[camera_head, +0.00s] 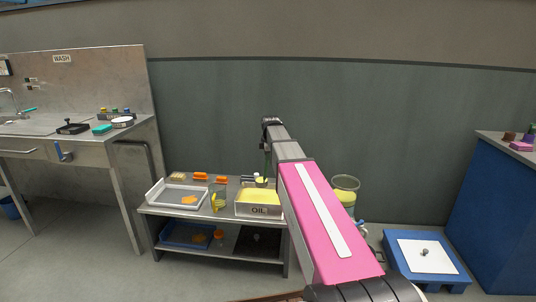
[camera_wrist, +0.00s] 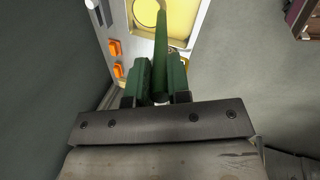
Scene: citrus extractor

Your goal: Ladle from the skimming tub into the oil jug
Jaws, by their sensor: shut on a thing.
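My gripper (camera_wrist: 158,85) is shut on the upright green handle of the ladle (camera_wrist: 161,50). In the head view the ladle's bowl (camera_head: 261,182) appears near the back edge of the skimming tub (camera_head: 258,210), a metal tub marked OIL with yellow liquid. A larger clear vessel with yellow-green contents (camera_head: 345,190) is right, partly behind my arm. Which is the oil jug is unclear.
The metal bench (camera_head: 165,211) also holds a pale tray (camera_head: 177,195) with an orange piece, and orange blocks (camera_head: 200,176) at the back. A lower shelf carries a blue tray (camera_head: 186,235). A wash counter stands left, a blue cabinet (camera_head: 500,215) right.

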